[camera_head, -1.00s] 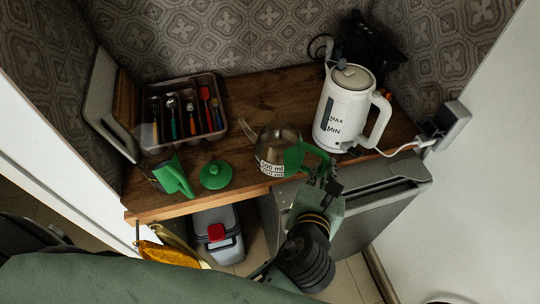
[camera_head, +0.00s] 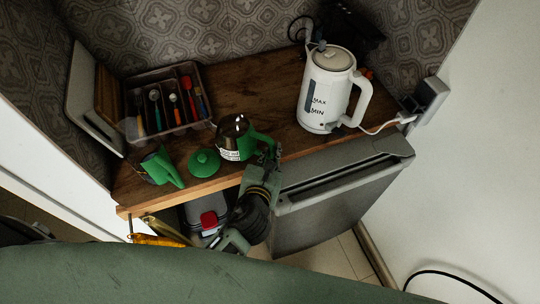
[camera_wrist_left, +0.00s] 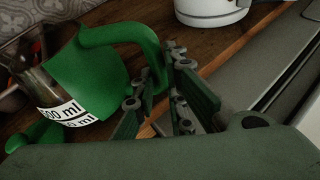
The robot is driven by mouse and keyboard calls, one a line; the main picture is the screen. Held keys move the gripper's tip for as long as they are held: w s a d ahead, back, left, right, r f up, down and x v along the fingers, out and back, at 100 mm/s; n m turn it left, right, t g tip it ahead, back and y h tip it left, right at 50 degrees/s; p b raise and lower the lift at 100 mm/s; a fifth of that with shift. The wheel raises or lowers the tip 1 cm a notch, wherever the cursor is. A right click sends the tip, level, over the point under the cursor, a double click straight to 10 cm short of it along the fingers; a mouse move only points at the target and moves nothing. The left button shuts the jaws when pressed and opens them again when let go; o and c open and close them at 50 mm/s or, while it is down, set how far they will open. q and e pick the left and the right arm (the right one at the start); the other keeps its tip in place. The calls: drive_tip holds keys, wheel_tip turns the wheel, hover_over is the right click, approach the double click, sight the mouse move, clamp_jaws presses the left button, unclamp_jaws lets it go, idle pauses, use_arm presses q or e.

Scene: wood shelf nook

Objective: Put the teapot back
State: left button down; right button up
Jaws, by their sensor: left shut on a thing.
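The teapot is a clear glass pot with a green handle and a white volume label. In the head view the teapot (camera_head: 231,132) is at the front part of the wooden counter, right of a round green lid (camera_head: 203,163). My left gripper (camera_head: 268,156) is at its handle, on the right side. In the left wrist view the handle (camera_wrist_left: 122,36) reaches between the fingers of my left gripper (camera_wrist_left: 165,95), which is shut on it. I cannot tell whether the teapot's base touches the counter. My right gripper is not in view.
A white kettle (camera_head: 327,92) stands to the right, its cord running to a wall socket. A utensil tray (camera_head: 196,124) stands behind the teapot. A green-handled container (camera_head: 161,168) is left of the lid. A small grey fridge (camera_head: 340,190) stands below at right.

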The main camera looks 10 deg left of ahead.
use_arm(q)
drive_tip(key=c, duration=1.8)
unclamp_jaws()
drive_tip(key=b+v, duration=0.1)
drive_tip(key=v, duration=1.1)
